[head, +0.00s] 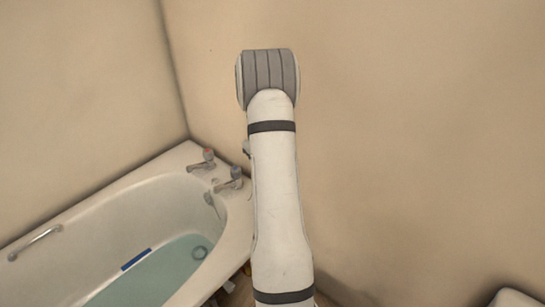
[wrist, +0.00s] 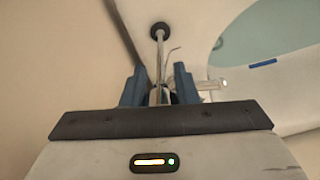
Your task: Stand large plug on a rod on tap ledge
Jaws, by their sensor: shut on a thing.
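The large plug (wrist: 160,30) is a dark round disc at the far end of a thin pale rod (wrist: 160,58) in the wrist view. My gripper (wrist: 159,85) has blue fingers and is shut on the rod's near end, with the plug pointing away from it. The white tap ledge (head: 183,157) is at the far end of the bath in the head view, with two taps (head: 203,161) on it. In the wrist view the plug appears over pale bath surface; I cannot tell whether it touches. My arm hides the gripper and plug in the head view.
The bath (head: 120,205) holds greenish water, with a blue strip (head: 136,260) on its inner side. A tap (wrist: 208,85) shows right of the fingers in the wrist view. Beige walls (head: 90,80) close in behind the bath. A white object (head: 513,299) shows at lower right.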

